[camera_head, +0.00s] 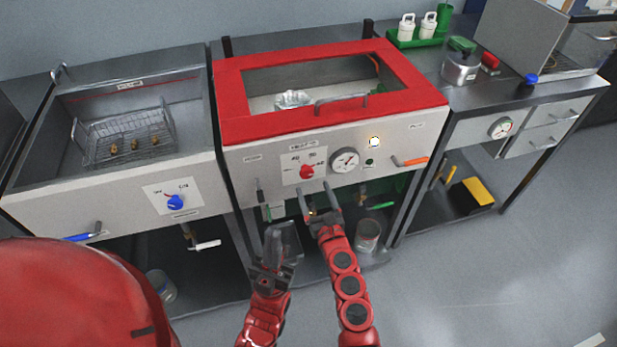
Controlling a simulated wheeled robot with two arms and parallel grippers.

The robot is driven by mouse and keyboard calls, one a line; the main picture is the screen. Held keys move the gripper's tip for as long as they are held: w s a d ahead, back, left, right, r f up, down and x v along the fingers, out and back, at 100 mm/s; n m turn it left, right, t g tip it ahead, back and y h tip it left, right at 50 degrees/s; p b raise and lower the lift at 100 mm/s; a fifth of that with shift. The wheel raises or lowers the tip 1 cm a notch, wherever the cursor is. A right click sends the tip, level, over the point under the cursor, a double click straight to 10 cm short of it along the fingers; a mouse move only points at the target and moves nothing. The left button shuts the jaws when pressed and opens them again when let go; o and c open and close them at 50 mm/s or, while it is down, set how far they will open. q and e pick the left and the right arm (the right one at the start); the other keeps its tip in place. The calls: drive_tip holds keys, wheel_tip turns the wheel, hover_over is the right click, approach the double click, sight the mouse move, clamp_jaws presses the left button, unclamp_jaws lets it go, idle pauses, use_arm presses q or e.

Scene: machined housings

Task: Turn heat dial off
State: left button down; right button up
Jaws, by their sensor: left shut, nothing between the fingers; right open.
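A red dial (306,172) sits on a white label plate on the front panel of the middle unit, with printed marks around it. A blue dial (175,202) sits on the front of the left unit. The lettering is too small to read surely, so I cannot tell which is named heat. My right gripper (315,189) is open, its fingertips just below the red dial with nothing visible between them. I cannot tell whether it touches the panel. My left gripper (282,230) is shut and empty, lower and left of the right one.
The middle unit has a red-framed lid (240,100) with a handle. A round gauge (345,160), a lit lamp (374,142) and an orange-handled lever (410,161) are right of the red dial. A green-handled valve (380,206) is below. A wire basket (125,140) sits in the left unit.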

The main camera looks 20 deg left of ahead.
sight(308, 174)
drive_tip(key=b+x, duration=0.1)
drive_tip(key=x, duration=0.3)
drive_tip(key=shift+w+a+f, duration=0.15)
drive_tip(key=shift+w, duration=0.05)
drive_tip(key=shift+b+x, duration=0.4)
drive_tip(key=shift+x, duration=0.45)
clamp_jaws()
